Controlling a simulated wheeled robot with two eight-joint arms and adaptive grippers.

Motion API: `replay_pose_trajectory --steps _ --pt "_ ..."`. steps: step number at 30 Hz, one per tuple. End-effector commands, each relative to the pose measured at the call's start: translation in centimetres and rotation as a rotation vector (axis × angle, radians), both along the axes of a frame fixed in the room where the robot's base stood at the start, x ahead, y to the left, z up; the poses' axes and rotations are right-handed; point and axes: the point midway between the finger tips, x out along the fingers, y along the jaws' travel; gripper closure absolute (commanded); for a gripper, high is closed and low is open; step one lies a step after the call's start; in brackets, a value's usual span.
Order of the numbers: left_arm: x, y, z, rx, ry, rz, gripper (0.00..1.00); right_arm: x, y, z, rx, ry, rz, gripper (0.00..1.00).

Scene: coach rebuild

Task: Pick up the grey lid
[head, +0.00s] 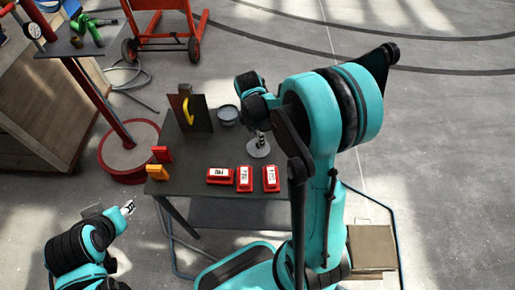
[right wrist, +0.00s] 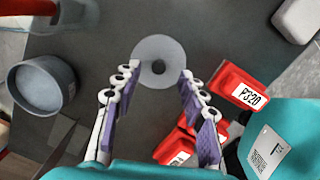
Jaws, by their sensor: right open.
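The grey lid (head: 257,152) is a light round disc lying on the dark table, below my right gripper (head: 261,139). In the right wrist view the lid (right wrist: 149,50) shows a dark round centre, just ahead of and between the fingertips of my right gripper (right wrist: 159,75). That gripper is open, with nothing between its fingers; I cannot tell the exact height gap to the lid. My left gripper (head: 128,207) is off the table's left front corner, away from the lid. Its fingers are too small to read.
A grey round pot (head: 228,115) stands behind the lid, left of it; it also shows in the right wrist view (right wrist: 44,90). Red labelled blocks (head: 244,178) lie in front. A dark upright plate with a yellow handle (head: 188,111) stands at the back left of the table (head: 200,150).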

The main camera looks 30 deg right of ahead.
Motion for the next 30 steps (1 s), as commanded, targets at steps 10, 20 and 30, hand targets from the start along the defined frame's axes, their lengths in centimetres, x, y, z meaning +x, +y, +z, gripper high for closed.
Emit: replay_pose_trajectory --steps 10,20,30 --pt "0.0 0.0 -2.3 0.0 0.0 0.0 0.6 0.1 0.1 -4.5 0.0 -0.001 -0.001 0.58" --pt "0.0 0.0 -2.1 0.0 0.0 0.0 0.6 0.1 0.1 -4.3 0.0 -0.001 -0.001 1.0" --pt "0.0 0.0 -2.1 0.0 0.0 0.0 0.6 0.1 0.1 -4.3 0.0 -0.001 -0.001 1.0"
